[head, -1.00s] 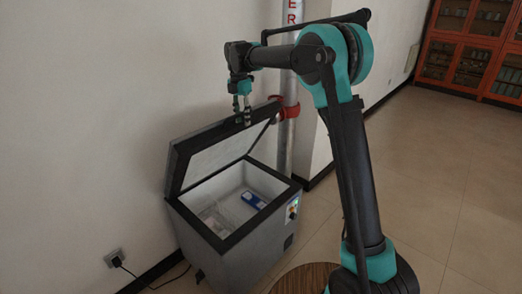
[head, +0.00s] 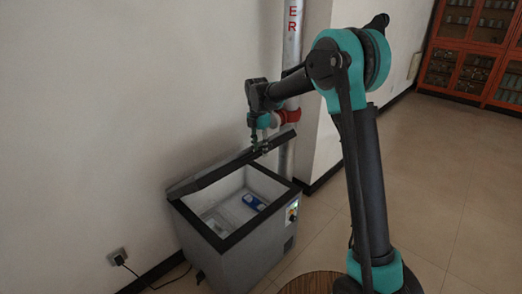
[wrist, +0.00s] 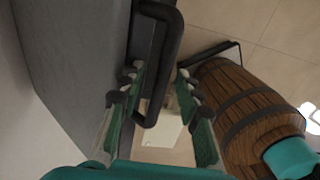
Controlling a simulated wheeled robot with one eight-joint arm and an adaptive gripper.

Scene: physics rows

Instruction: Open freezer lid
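The grey chest freezer (head: 245,248) stands against the wall, with its inside in view. Its lid (head: 232,168) is partly raised and seen almost edge-on, hinged along the wall side. My gripper (head: 262,148) is at the lid's free edge, near its right end. In the wrist view, the black loop handle (wrist: 172,60) passes between the two green fingers of my gripper (wrist: 154,80). The fingers are apart, with visible gaps around the handle. The lid's grey face (wrist: 75,60) fills the left of that view.
A blue-and-white item (head: 255,202) lies inside the freezer. A pipe with a red collar (head: 288,116) stands close behind the lid's right end. A wall socket (head: 117,256) and cable are at lower left. Open tiled floor (head: 450,200) lies right; orange cabinets (head: 470,50) stand far back.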

